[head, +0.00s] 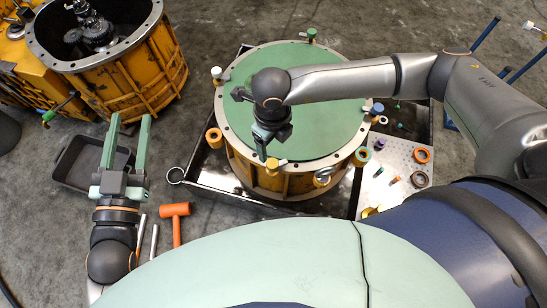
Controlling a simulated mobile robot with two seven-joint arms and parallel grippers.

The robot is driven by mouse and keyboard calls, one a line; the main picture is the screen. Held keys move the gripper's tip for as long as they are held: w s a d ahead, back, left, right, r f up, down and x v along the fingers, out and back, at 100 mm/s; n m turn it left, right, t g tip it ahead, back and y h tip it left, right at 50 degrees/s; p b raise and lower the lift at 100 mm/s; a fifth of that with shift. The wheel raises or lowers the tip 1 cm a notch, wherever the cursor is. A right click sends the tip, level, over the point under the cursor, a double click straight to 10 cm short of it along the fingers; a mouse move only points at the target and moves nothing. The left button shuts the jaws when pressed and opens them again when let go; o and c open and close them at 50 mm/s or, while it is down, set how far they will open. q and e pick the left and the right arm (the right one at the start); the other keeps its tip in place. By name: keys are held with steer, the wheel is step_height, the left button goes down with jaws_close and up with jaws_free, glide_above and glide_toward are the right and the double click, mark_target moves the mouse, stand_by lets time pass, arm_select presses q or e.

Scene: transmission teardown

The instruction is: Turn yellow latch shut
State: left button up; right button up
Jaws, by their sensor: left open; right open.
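The yellow latch (282,162) is small and sits on the front rim of the round case with the green cover (330,130). My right gripper (266,152) points down over the front part of the cover, just above or beside the yellow latch. It is open, its fingers are seen from above, and it partly hides the latch. I cannot tell whether it touches the latch, or which way the latch is turned. My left gripper (130,118) is open and empty at the left, above the black bin, far from the latch.
Other clamps sit around the rim: orange (214,138), green (311,34), blue (376,108) and white (216,73). A grey perforated plate (402,158) holds loose rings at the right. An orange mallet (175,222) lies on the floor. An open yellow housing (140,80) stands back left.

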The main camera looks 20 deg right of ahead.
steer(key=b, duration=0.1)
glide_above(272, 163)
step_height(272, 163, down, 6)
steer(key=shift+s+r, duration=0.1)
steer(key=shift+r, duration=0.1)
step_height(272, 163, down, 4)
steer(key=shift+d+b, duration=0.1)
steer(key=shift+b, duration=0.65)
steer(key=shift+f, duration=0.2)
arm_select(q)
steer(key=s+r+m+t+h, duration=0.2)
steer(key=r+m+h, duration=0.1)
steer(key=r, duration=0.4)
steer(key=s+d+r+m+t+h, duration=0.1)
steer(key=s+r+m+t+h, duration=0.1)
steer(key=r, duration=0.5)
steer(key=s+m+h, duration=0.1)
steer(key=h, duration=0.1)
steer(key=shift+s+d+r+h, duration=0.2)
steer(key=shift+s+d+h, duration=0.1)
steer(key=shift+h, duration=0.1)
arm_select(e)
jaws_close()
